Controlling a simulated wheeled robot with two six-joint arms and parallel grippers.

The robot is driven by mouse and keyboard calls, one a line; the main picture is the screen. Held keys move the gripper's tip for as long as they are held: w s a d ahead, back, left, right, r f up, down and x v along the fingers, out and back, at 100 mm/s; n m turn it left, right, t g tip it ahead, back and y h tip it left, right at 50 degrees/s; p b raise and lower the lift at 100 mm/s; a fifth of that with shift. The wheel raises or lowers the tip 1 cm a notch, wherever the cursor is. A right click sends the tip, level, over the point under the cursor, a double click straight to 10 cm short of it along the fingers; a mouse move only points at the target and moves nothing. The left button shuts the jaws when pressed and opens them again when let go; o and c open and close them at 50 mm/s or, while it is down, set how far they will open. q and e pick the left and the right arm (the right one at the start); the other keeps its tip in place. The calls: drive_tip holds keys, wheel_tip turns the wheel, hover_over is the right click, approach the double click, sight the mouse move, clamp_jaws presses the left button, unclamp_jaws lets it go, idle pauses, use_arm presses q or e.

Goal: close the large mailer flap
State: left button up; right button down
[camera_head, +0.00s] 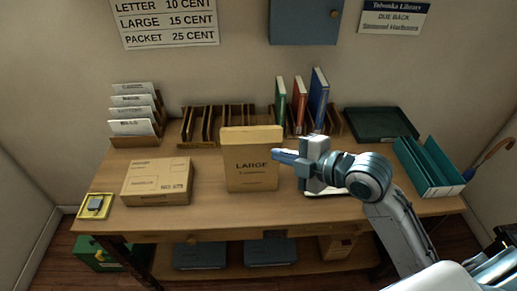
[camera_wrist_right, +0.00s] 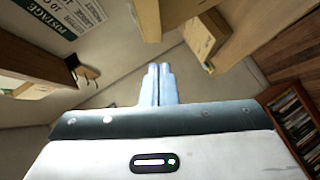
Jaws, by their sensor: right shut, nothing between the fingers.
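The large mailer (camera_head: 251,175) is a tan, upright envelope marked LARGE, standing on the table near its middle. Its flap (camera_head: 251,135) is a paler band standing up along the top edge. My right gripper (camera_head: 276,154) is shut and empty, with its blue fingertips at the mailer's right upper edge, just below the flap. I cannot tell whether they touch it. In the right wrist view the two fingers (camera_wrist_right: 160,72) are together with nothing between them. My left gripper is not in view.
A cardboard parcel (camera_head: 157,181) lies left of the mailer, and a yellow stamp pad (camera_head: 96,206) sits at the left front. Slotted wooden racks and upright books (camera_head: 318,97) stand behind. A green tray (camera_head: 381,124) and teal file holder (camera_head: 430,165) are at the right.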

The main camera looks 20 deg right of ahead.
sight(246, 143)
drive_tip(key=p+x, duration=0.1)
drive_tip(key=x, duration=0.2)
drive_tip(key=d+p+x, duration=0.1)
drive_tip(key=x, duration=0.2)
drive_tip(key=w+p+x, duration=0.1)
drive_tip(key=x, duration=0.2)
drive_tip(key=shift+s+d+f, duration=0.1)
drive_tip(key=shift+d+f, duration=0.15)
drive_tip(key=shift+d, duration=0.15)
drive_tip(key=shift+w+d+f+p, duration=0.2)
drive_tip(key=shift+w+f+p, duration=0.15)
drive_tip(key=shift+w, duration=0.1)
